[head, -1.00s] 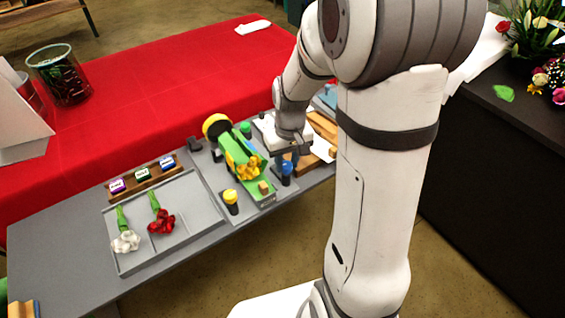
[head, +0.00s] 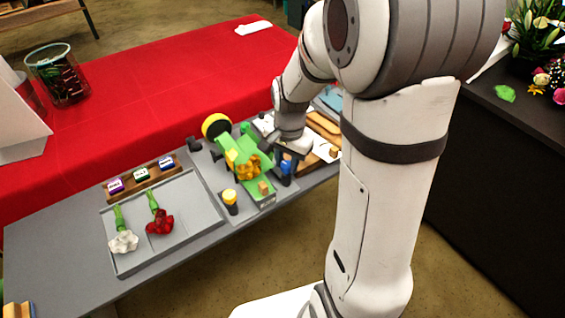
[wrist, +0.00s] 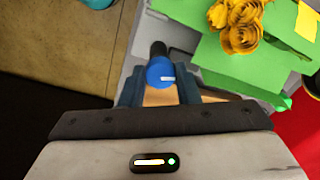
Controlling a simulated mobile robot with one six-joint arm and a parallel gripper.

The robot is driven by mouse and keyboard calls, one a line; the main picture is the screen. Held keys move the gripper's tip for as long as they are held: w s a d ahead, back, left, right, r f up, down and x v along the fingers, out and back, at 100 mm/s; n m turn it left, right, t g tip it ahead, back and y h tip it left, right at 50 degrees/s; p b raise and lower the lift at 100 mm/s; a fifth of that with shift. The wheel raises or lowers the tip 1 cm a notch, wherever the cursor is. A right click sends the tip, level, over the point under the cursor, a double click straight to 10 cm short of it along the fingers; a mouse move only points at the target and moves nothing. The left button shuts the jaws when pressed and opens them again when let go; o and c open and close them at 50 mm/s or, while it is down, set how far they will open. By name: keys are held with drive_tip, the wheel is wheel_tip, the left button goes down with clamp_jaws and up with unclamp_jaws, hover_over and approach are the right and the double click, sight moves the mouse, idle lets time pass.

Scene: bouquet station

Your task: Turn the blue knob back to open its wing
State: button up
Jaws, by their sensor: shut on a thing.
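The blue knob (wrist: 160,72) is a round cap with a white mark, on a dark post; in the wrist view it sits between my two fingers. My gripper (wrist: 160,86) is shut on it, and the white mark points right. In the head view the blue knob (head: 286,167) shows partly under my gripper (head: 288,155). Beside it is the green folding holder with a yellow-orange flower bunch (head: 246,168) on it. A green wing (head: 264,159) spreads out on the blue knob's side.
A yellow knob (head: 230,197) stands on the holder's other side. A grey tray (head: 190,235) holds a white flower (head: 123,242) and a red flower (head: 160,222). A rack (head: 118,192) with labelled spools stands behind it. A yellow roll (head: 215,125) stands behind the holder.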

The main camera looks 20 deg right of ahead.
sight(288, 166)
drive_tip(key=shift+s+f+m, duration=0.1)
drive_tip(key=shift+s+m, duration=0.05)
drive_tip(key=shift+m, duration=0.6)
drive_tip(key=shift+s+f+m, duration=0.1)
drive_tip(key=shift+s+m, duration=0.05)
drive_tip(key=shift+m, duration=0.6)
drive_tip(key=o, duration=1)
drive_tip(key=shift+r, duration=0.15)
drive_tip(key=shift+c, duration=0.2)
drive_tip(key=shift+w, duration=0.1)
drive_tip(key=shift+r, duration=0.1)
drive_tip(key=shift+r, duration=0.25)
wheel_tip(288, 166, up, 7)
drive_tip(key=shift+d+r, duration=0.1)
